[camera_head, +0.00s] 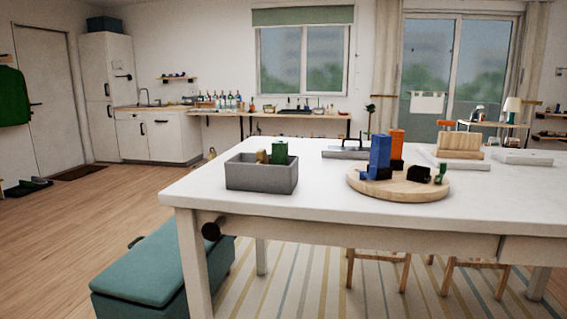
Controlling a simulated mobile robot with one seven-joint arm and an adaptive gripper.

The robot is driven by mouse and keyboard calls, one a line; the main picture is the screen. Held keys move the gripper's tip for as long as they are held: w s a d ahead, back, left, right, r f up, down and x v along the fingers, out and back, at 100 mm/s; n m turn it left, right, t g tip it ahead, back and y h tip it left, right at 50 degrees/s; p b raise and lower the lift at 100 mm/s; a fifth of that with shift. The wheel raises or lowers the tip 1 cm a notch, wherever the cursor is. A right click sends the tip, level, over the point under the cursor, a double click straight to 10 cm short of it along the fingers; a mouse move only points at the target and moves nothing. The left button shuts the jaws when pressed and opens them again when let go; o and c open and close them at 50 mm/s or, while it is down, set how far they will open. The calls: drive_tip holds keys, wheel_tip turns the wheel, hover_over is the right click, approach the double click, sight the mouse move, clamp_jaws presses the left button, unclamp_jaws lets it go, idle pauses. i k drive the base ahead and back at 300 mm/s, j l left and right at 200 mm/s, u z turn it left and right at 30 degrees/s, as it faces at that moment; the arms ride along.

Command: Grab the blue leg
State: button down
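The blue leg (380,153) appears to be the upright blue block on the round wooden board (395,192), on the white table. Black pieces (419,172) and a small dark green piece (440,172) lie on the right part of the board. My gripper is not in view.
A grey bin (260,178) with a green block (279,153) and tan pieces stands left on the white table (310,195). Grey and wooden items lie behind the board. A teal bench (150,262) is below left. The table is clear between bin and board.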

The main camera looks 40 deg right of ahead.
sight(380, 155)
drive_tip(key=z, duration=1.55)
drive_tip(key=i+u, duration=0.25)
drive_tip(key=i, duration=0.25)
drive_tip(key=i+l+u, duration=0.25)
drive_tip(key=i, duration=0.2)
